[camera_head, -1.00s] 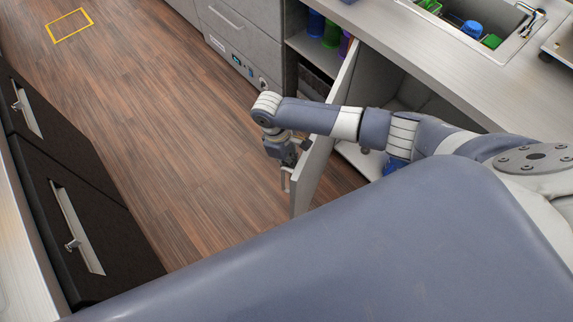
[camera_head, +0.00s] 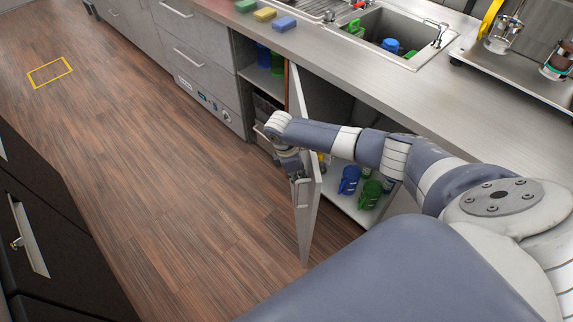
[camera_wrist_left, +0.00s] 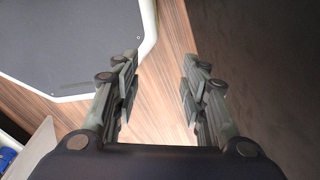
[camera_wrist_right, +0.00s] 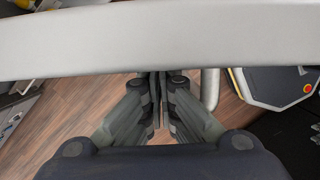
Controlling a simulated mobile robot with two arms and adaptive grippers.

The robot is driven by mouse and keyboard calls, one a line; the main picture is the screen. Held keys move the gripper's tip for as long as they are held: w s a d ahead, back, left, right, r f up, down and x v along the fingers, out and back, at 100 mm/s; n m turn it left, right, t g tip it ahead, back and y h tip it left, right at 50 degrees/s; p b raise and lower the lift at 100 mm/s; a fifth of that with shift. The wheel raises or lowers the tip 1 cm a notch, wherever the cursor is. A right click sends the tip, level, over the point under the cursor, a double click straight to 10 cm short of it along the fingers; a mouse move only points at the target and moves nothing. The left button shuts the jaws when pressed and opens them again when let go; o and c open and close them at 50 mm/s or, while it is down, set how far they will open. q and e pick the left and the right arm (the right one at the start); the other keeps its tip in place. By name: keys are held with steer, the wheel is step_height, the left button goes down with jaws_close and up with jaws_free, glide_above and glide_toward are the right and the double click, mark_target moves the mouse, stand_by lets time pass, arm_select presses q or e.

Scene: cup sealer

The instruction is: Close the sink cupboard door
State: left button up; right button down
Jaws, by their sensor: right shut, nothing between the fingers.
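The sink cupboard door (camera_head: 307,222) stands open in the head view, swung out from the counter front over the floor. Its handle (camera_wrist_right: 210,88) shows in the right wrist view. My right arm reaches over the door, and my right gripper (camera_head: 297,178) is at its outer face near the handle. In the right wrist view, the right gripper (camera_wrist_right: 158,85) is shut and empty, its tips close against the pale door edge (camera_wrist_right: 150,40); I cannot tell if they touch. My left gripper (camera_wrist_left: 158,65) is open and empty, seen only in its wrist view.
Blue mugs (camera_head: 348,180) and green mugs (camera_head: 370,193) stand inside the open cupboard. The sink (camera_head: 390,35) is in the counter above. Dark drawers (camera_head: 50,240) stand opposite, at the left. The wooden floor (camera_head: 160,170) between is clear.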

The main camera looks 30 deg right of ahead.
arm_select(q)
steer(key=shift+w+d+f+b, duration=0.1)
steer(key=shift+d+f+b, duration=0.2)
steer(key=shift+f+b, duration=0.55)
steer(key=shift+d+f+b, duration=0.25)
steer(key=shift+f+b, duration=0.5)
steer(key=shift+b, duration=0.05)
arm_select(e)
steer(key=s+d+n, duration=0.2)
steer(key=s+d, duration=0.1)
steer(key=d, duration=1.1)
steer(key=s+d+n+t, duration=0.1)
steer(key=s+d, duration=0.3)
steer(key=d, duration=1)
steer(key=shift+n, duration=0.9)
arm_select(q)
steer(key=shift+w+a, duration=0.1)
arm_select(e)
steer(key=shift+w, duration=0.1)
steer(key=v, duration=1.2)
steer(key=shift+f, duration=0.1)
